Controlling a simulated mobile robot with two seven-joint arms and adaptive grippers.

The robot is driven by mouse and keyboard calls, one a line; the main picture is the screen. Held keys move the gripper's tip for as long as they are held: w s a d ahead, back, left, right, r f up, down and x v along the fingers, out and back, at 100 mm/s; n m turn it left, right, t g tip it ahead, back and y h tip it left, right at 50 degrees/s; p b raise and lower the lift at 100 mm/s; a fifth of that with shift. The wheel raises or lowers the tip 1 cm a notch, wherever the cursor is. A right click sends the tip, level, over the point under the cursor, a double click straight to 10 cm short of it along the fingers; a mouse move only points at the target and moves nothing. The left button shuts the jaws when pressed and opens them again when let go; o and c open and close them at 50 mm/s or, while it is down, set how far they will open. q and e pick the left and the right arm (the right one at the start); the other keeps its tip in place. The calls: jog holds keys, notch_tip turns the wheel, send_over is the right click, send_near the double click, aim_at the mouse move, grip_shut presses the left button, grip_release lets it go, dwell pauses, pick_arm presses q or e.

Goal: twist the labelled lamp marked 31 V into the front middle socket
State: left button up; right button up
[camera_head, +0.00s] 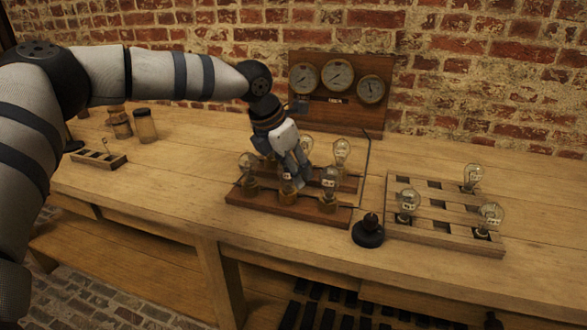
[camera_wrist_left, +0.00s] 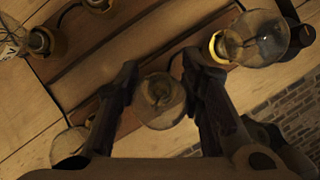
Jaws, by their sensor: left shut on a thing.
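The wooden lamp board (camera_head: 270,207) carries brass sockets, several of them holding clear glass lamps. My left gripper (camera_head: 295,183) points down over its front row, between the front left lamp (camera_head: 248,164) and the front right lamp (camera_head: 329,178). It is shut on a glass lamp (camera_wrist_left: 160,98), which shows between the two fingers (camera_wrist_left: 162,95) in the left wrist view. The front middle socket (camera_head: 287,197) is right below the gripper and partly hidden by it. I cannot read the 31 V mark or tell how deep the lamp sits. My right gripper is not in view.
A gauge panel (camera_head: 337,72) stands behind the board. A black knobbed device (camera_head: 368,234) stands close to the board's right end. A slotted rack (camera_head: 440,236) with 3 lamps lies at the right. Jars (camera_head: 145,126) and a small rack (camera_head: 92,159) are at the left.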

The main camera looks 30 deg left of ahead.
pick_arm(q)
jog(key=m, duration=0.1)
jog(key=m+g+h+b, duration=0.1)
jog(key=m, duration=0.1)
jog(key=shift+s+d+f+m, duration=0.1)
jog(key=shift+d+f+m, duration=0.05)
jog(key=shift+f+m, duration=0.2)
jog(key=shift+s+d+r+m+h+b, duration=0.15)
jog(key=shift+m+h+b, duration=0.25)
jog(key=shift+m, duration=0.35)
jog(key=o, duration=1.2)
jog(key=shift+c, duration=0.2)
jog(key=shift+r, duration=0.1)
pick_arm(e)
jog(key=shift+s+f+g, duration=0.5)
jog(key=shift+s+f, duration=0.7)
